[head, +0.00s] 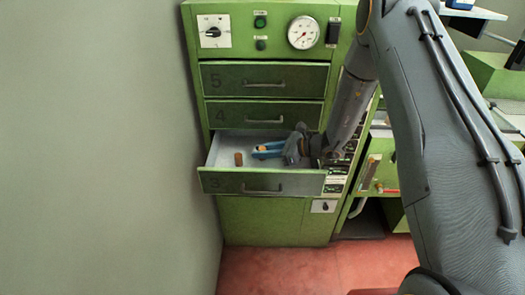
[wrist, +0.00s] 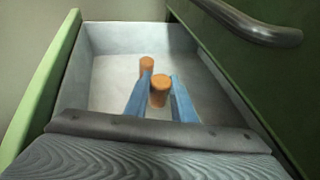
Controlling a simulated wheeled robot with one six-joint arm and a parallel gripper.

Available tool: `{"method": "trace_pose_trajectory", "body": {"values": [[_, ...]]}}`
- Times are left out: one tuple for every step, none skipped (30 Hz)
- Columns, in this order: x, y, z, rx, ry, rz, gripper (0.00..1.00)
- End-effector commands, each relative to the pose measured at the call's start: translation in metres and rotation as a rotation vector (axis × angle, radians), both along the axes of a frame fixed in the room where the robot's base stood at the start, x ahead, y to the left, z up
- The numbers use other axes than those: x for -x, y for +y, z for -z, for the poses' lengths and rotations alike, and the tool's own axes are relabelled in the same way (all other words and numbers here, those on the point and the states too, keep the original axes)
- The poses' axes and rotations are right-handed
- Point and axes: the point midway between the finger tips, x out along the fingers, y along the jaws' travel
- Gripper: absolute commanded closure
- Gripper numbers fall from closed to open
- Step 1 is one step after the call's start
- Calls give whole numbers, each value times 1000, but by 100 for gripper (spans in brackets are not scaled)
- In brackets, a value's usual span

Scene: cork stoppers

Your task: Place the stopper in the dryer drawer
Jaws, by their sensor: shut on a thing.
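The dryer drawer (head: 262,182), marked 3, is pulled open from the green cabinet. Its pale inside and wall (wrist: 112,40) show in the wrist view. My gripper (head: 256,150), with blue fingers, is inside the drawer opening. In the wrist view the fingers (wrist: 158,88) are shut on an orange-brown cork stopper (wrist: 160,97). A second cork stopper (wrist: 146,65) stands apart, just beyond the fingers and slightly left. In the head view one stopper (head: 239,159) is on the drawer floor left of the gripper. Whether the held stopper touches the floor I cannot tell.
Closed drawers 5 (head: 262,79) and 4 (head: 262,115) are above the open one, and a drawer handle (wrist: 250,22) is close at upper right in the wrist view. A plain wall (head: 95,140) is at left. Much of the drawer floor is clear.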

Motion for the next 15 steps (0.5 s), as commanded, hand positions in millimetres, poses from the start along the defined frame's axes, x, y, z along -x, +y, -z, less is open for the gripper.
{"method": "trace_pose_trajectory", "body": {"values": [[0, 0, 0, 0, 0, 0, 98], [0, 0, 0, 0, 0, 0, 98], [0, 0, 1, 0, 0, 0, 98], [0, 0, 2, 0, 0, 0, 98], [0, 0, 4, 0, 0, 0, 98], [0, 0, 5, 0, 1, 0, 98], [0, 0, 6, 0, 1, 0, 98], [0, 0, 6, 0, 1, 0, 98], [0, 0, 7, 0, 1, 0, 98], [0, 0, 8, 0, 1, 0, 98], [0, 0, 9, 0, 1, 0, 98], [0, 0, 10, 0, 1, 0, 98], [0, 0, 11, 0, 1, 0, 98], [0, 0, 12, 0, 0, 0, 98], [0, 0, 13, 0, 0, 0, 98]]}}
